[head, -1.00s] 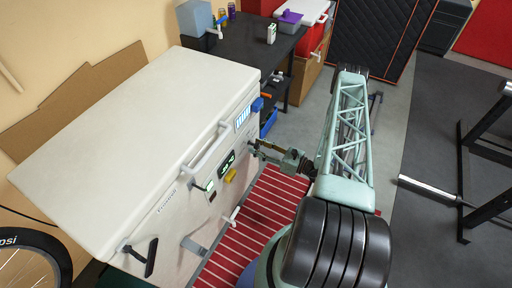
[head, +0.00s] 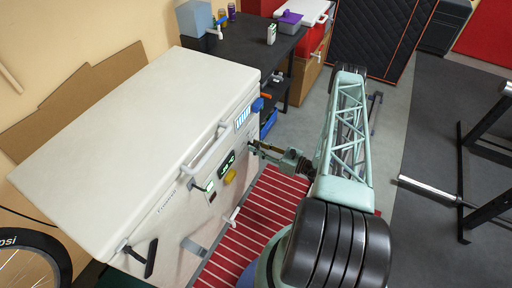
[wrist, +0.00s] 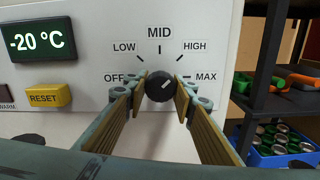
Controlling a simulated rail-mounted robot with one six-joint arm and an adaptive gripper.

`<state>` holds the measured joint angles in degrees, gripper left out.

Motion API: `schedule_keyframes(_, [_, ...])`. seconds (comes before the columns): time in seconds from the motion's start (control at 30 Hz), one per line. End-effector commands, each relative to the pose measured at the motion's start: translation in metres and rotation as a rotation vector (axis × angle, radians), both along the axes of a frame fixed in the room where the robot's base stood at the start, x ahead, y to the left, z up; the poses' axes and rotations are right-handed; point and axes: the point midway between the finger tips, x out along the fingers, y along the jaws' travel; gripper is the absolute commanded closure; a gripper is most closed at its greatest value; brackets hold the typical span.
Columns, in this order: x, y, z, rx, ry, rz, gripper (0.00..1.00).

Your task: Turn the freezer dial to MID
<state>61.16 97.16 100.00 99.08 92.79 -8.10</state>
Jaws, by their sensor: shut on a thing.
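The freezer dial (wrist: 160,87) is a round black knob on the white front panel, seen in the wrist view. Its light pointer line slants up and to the right, roughly toward the HIGH mark. The MID label (wrist: 159,33) is straight above the knob. My gripper (wrist: 161,92) is shut on the dial, with one finger pad against its left side and one against its right. In the head view my gripper (head: 256,146) reaches the front of the white chest freezer (head: 140,130); the dial is too small to make out there.
A green display (wrist: 39,38) reads -20 °C, with a yellow RESET button (wrist: 47,95) below it. A freezer handle (head: 206,150) sticks out left of my gripper. A dark shelf (wrist: 270,55) with bins stands right of the panel. A red striped mat (head: 262,215) lies below.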

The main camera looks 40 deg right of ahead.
Motion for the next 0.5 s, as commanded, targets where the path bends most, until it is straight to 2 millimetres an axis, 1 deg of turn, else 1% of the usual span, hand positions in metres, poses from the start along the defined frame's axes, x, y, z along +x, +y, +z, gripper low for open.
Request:
schedule_keyframes(0.27, [-0.0002, 0.0003, -0.0001, -0.044, -0.016, 0.001, 0.86])
schedule_keyframes(0.5, [0.0000, -0.0002, 0.0000, -0.153, -0.054, 0.001, 0.86])
